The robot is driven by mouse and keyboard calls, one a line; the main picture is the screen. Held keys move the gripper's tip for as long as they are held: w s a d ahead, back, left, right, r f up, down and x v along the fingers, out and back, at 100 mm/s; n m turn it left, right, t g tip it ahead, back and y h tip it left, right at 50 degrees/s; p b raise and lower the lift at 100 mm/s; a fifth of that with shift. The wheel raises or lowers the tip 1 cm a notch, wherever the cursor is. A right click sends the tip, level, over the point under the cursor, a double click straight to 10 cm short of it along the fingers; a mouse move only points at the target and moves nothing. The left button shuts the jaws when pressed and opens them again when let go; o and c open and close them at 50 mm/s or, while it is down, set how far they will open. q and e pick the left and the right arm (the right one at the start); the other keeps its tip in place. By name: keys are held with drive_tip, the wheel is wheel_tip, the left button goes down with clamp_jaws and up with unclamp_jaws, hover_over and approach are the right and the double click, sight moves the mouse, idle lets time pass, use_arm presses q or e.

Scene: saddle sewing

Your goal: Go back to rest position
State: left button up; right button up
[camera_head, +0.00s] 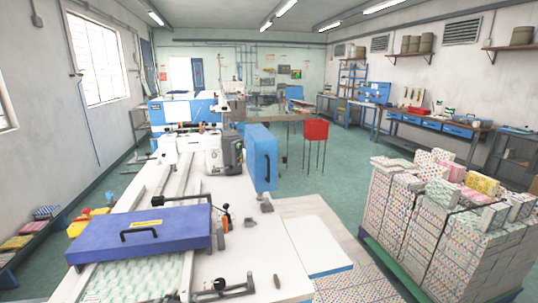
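Neither my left gripper nor my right gripper shows in the head view, and no arm of mine can be made out. The white machine table (265,240) in front of me carries a long purple-blue cover (140,232) with a black handle, lying over patterned green-white material (135,280). A blue upright box (261,158) with a black handle stands at the table's far right side. A small black clamp-like part (222,287) lies at the table's near edge.
A pallet of stacked patterned packs (445,225) stands at the right. A red bin (316,130) on thin legs stands behind. Green floor (330,185) is open between the table and the right-hand workbenches (430,127). Low shelves with coloured bundles (30,228) line the left wall.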

use_arm(q)
drive_tip(key=s+d+f+g+h, duration=0.1)
drive_tip(key=s+f+g, duration=0.35)
drive_tip(key=s, duration=0.35)
drive_tip(key=s+d+f+g+h, duration=0.1)
drive_tip(key=s+f+g, duration=0.2)
drive_tip(key=s+f, duration=0.4)
drive_tip(key=s+f+g, duration=0.1)
drive_tip(key=s+f, duration=0.1)
drive_tip(key=f, duration=1.4)
drive_tip(key=s+f+g, duration=0.1)
drive_tip(key=s+f, duration=0.1)
drive_tip(key=f, duration=1.4)
drive_tip(key=s+a+f, duration=0.2)
drive_tip(key=s+f, duration=0.7)
drive_tip(key=s, duration=0.2)
drive_tip(key=s+a+f, duration=0.2)
drive_tip(key=s+f, duration=0.8)
drive_tip(key=s, duration=0.1)
drive_tip(key=shift+a+f+g, duration=0.15)
drive_tip(key=shift+g, duration=0.2)
drive_tip(key=shift+w, duration=0.1)
